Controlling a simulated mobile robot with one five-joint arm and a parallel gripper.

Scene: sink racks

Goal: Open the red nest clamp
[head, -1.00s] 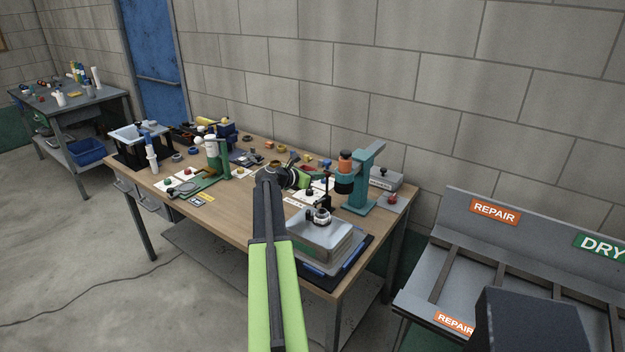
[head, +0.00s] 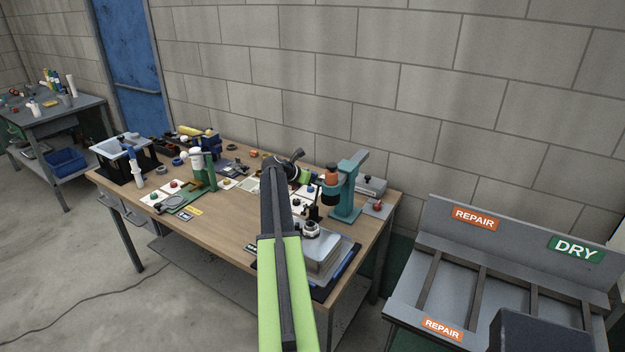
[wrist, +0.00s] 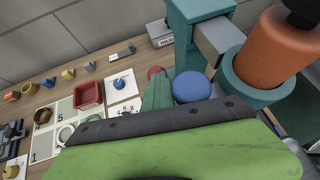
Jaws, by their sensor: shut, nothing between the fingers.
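No part is clearly recognisable as the red nest clamp. A red knob (head: 378,205) stands on a grey plate at the right end of the workbench, and another red knob (head: 174,184) is on a white plate at the left. A dull red round top (wrist: 155,72) shows in the wrist view; I cannot tell which knob it is. My gripper (head: 306,176) is shut and empty over the back right of the bench, just left of the teal press (head: 347,190).
The press holds an orange cylinder (wrist: 275,50) close on the right of the wrist view. A blue ball-shaped knob (wrist: 192,87) and a red tray (wrist: 88,93) are near. A grey block (head: 320,250) stands at the bench's front right. The bench's front middle is clear.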

